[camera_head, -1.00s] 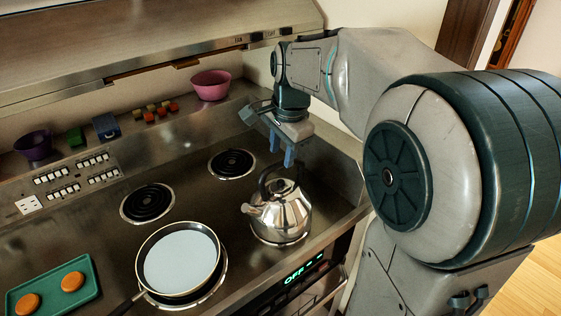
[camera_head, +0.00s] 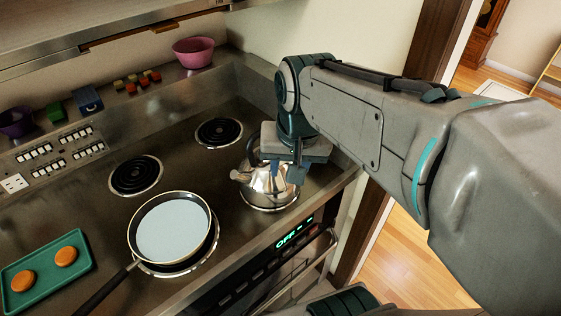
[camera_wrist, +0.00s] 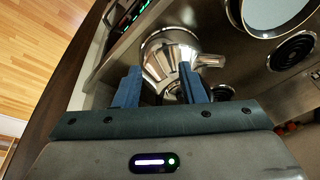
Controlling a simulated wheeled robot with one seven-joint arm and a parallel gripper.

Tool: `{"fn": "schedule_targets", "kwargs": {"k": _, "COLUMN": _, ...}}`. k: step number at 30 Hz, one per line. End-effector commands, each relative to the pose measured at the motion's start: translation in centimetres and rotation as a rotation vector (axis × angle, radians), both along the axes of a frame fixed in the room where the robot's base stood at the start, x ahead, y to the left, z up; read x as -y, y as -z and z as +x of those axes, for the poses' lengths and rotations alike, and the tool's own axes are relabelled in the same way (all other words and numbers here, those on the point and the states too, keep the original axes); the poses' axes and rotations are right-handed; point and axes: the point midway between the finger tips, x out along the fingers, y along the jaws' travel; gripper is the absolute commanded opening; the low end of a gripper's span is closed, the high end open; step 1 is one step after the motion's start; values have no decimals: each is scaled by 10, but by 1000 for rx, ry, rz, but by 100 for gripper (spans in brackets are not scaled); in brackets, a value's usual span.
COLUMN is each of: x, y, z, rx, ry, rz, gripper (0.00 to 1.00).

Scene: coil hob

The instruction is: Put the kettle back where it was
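The shiny metal kettle (camera_head: 262,188) stands upright on the front right of the hob, its spout toward the left. Its dark handle (camera_head: 251,150) rises over the top, partly covered by my gripper. My gripper (camera_head: 285,173) is just in front of and above the kettle's right side in the head view. In the wrist view my gripper (camera_wrist: 160,70) has its two blue fingers apart, with the kettle body (camera_wrist: 172,45) showing beyond and between them. I cannot tell whether a finger touches the kettle or whether the handle lies between them.
A frying pan (camera_head: 173,228) sits on the front left burner, its handle toward the front. Two back coils (camera_head: 219,132) and (camera_head: 136,175) are bare. A green tray (camera_head: 45,278) with two orange discs lies left. A pink bowl (camera_head: 193,52) and small blocks stand on the back ledge.

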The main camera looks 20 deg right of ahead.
Motion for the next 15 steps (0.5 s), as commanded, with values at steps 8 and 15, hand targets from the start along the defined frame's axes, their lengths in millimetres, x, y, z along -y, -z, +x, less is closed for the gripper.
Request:
{"fn": "schedule_targets", "kwargs": {"k": 8, "x": -1, "y": 41, "z": -43, "rx": 25, "ry": -284, "rz": -94, "gripper": 37}}
{"fn": "schedule_targets", "kwargs": {"k": 15, "x": -1, "y": 44, "z": -45, "rx": 27, "ry": -306, "rz": -101, "gripper": 37}}
